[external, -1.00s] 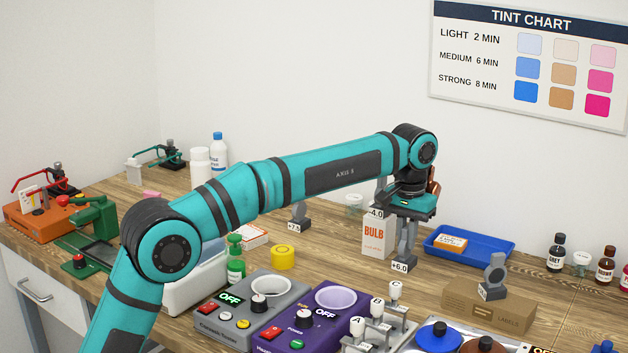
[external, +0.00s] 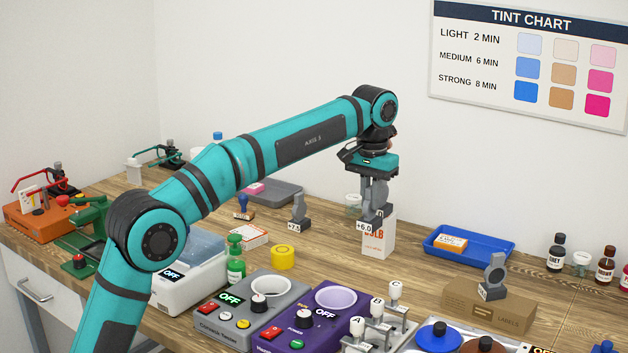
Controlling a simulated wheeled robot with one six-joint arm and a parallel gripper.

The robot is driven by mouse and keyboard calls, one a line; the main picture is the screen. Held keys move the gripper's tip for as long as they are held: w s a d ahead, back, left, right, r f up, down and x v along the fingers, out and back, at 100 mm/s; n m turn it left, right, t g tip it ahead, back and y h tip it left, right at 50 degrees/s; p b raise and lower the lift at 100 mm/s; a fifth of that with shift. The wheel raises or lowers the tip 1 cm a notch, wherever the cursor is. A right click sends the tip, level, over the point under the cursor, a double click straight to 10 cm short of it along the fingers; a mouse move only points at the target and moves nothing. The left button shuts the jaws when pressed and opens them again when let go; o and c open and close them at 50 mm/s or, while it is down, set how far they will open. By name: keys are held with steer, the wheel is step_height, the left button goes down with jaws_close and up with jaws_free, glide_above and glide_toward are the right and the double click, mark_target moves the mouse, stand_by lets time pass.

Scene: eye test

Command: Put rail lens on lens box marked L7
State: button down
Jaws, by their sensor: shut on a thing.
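My gripper (external: 376,188) is shut on a grey lens on a stand tagged +6.0 (external: 365,227). It holds the lens upright in front of the upper part of the white BULB box (external: 378,243). The lens hides part of that box and whatever stands behind it. Another grey lens, with a tag that looks like +7.5 (external: 298,213), stands on the bench to the left. A third grey lens (external: 495,271) stands on the brown LABELS box (external: 487,311), its tag too small to read. I see no readable L7 mark on any box.
A blue tray (external: 432,251) holding an orange-and-white box is right of the BULB box, with bottles beyond it. A yellow roll (external: 283,257), a grey tester (external: 262,322) and a purple heater (external: 315,325) are in front. Bare bench lies between the yellow roll and the BULB box.

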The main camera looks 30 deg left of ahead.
steer(key=s+a+r, duration=0.1)
steer(key=s+a, duration=0.2)
steer(key=a, duration=1.3)
steer(key=s+a+r, duration=0.1)
steer(key=s+a, duration=0.1)
steer(key=a, duration=1.4)
steer(key=shift+s+f, duration=0.1)
steer(key=shift+f, duration=4.75)
steer(key=c, duration=1.5)
jaws_free()
steer(key=shift+f, duration=0.1)
steer(key=shift+o, duration=0.2)
step_height(320, 180, up, 12)
